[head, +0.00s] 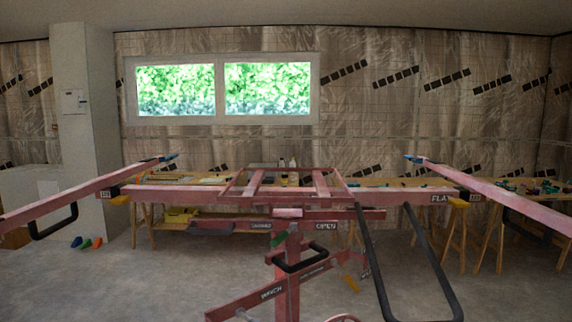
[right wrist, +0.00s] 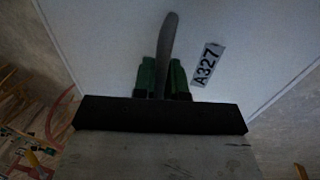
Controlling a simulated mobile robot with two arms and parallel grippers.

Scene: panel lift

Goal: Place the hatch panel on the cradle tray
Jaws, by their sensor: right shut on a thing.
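The hatch panel (right wrist: 120,40) fills the upper part of the right wrist view as a pale, flat sheet with an A327 label. A dark curved handle (right wrist: 171,32) stands out from it. My right gripper (right wrist: 162,78) has green fingers, one on each side of this handle, and is shut on it. The panel does not show in the head view. The cradle tray (head: 257,184) appears to be the pinkish-red open frame on top of the lift, in the middle of the head view; nothing lies on it. My left gripper is in neither view.
The lift's long red arms (head: 80,196) spread to both sides, and its mast (head: 293,270) stands below the frame. A black looped bar (head: 447,285) hangs at right. Workbenches with tools (head: 500,190) line the back wall. Small coloured objects (head: 86,243) lie on the floor at left.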

